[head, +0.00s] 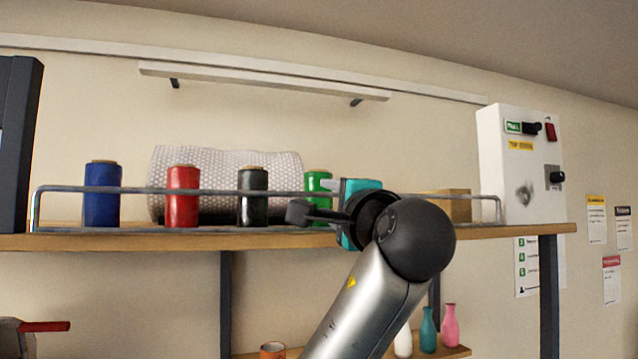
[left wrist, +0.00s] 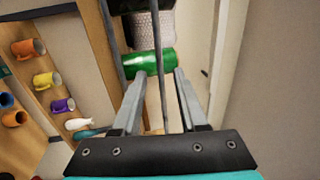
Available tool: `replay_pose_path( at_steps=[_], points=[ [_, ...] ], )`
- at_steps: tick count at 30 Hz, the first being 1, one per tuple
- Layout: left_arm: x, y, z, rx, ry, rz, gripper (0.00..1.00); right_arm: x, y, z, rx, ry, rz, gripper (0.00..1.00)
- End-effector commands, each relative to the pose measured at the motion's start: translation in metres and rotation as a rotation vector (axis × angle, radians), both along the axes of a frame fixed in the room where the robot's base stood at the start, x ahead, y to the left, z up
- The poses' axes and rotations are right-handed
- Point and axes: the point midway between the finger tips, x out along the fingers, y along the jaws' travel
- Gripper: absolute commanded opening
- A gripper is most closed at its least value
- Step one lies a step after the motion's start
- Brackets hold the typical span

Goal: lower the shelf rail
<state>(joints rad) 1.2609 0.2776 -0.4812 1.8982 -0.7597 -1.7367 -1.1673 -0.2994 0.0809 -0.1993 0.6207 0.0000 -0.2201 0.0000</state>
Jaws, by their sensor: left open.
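The shelf rail (head: 220,191) is a thin grey metal bar standing upright along the front edge of the top shelf, in front of the spools. Its right end bends down near the switch box. My left gripper (head: 303,212) is at the rail, right of its middle, in front of the green spool. In the left wrist view the rail bar (left wrist: 156,45) passes between the two open fingers of my left gripper (left wrist: 158,74). I cannot tell whether either finger touches it. My right gripper is not in view.
Blue (head: 102,195), red (head: 183,196), black (head: 253,195) and green (head: 318,182) spools stand behind the rail, with a grey patterned roll (head: 225,165) behind them. A white switch box (head: 510,165) stands at the right end. Bottles (head: 450,327) stand on the lower shelf (head: 455,352).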

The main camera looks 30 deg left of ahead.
Motion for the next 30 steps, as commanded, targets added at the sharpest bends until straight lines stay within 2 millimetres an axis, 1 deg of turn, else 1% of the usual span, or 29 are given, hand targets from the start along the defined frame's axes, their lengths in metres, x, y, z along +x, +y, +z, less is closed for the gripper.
replay_pose_path(
  at_steps=[1,3,9,14,21,23,30],
  points=[
    [0.006,0.010,0.004,-0.001,0.003,0.005,0.42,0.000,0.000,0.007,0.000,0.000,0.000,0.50],
    [0.015,0.019,0.006,0.000,0.004,0.005,0.42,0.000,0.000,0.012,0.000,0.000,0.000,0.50],
    [0.031,0.037,0.010,0.000,0.001,0.002,0.42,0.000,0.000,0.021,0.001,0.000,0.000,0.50],
    [0.035,0.042,0.010,-0.002,0.001,0.000,0.42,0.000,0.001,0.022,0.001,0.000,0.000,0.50],
    [0.036,0.042,0.010,-0.001,0.000,0.000,0.42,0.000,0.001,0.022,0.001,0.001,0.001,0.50],
    [0.036,0.042,0.010,-0.001,0.000,0.000,0.37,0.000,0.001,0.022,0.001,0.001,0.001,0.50],
    [0.035,0.042,0.010,-0.001,0.000,0.000,0.10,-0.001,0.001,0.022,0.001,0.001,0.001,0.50]
  ],
)
